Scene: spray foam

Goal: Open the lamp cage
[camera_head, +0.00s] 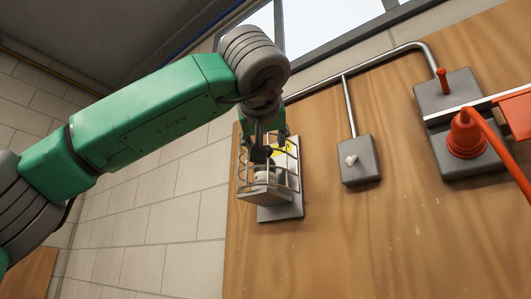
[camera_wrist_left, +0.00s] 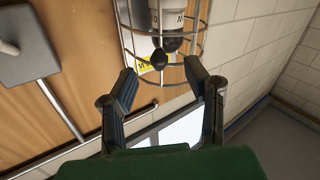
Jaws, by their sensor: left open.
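The lamp cage (camera_head: 241,180) is a wire guard around a white lamp, on a grey plate (camera_head: 284,211) fixed to the wooden wall panel. It looks closed. A yellow label shows behind the wires. My left gripper (camera_head: 268,143) is at the top of the cage, partly hiding it. In the left wrist view, which is upside down, my left gripper (camera_wrist_left: 158,75) is open, with its fingers spread on either side of the cage's end. A dark knob (camera_wrist_left: 157,60) at that end lies between the fingertips. I cannot tell whether they touch it. My right gripper is out of view.
A grey switch box (camera_head: 358,161) with a white knob sits right of the cage, joined to a metal pipe (camera_head: 348,100). Farther right, a red plug (camera_head: 466,135) with an orange cable is on a grey socket plate. A window is above; a white block wall (camera_head: 155,225) is left.

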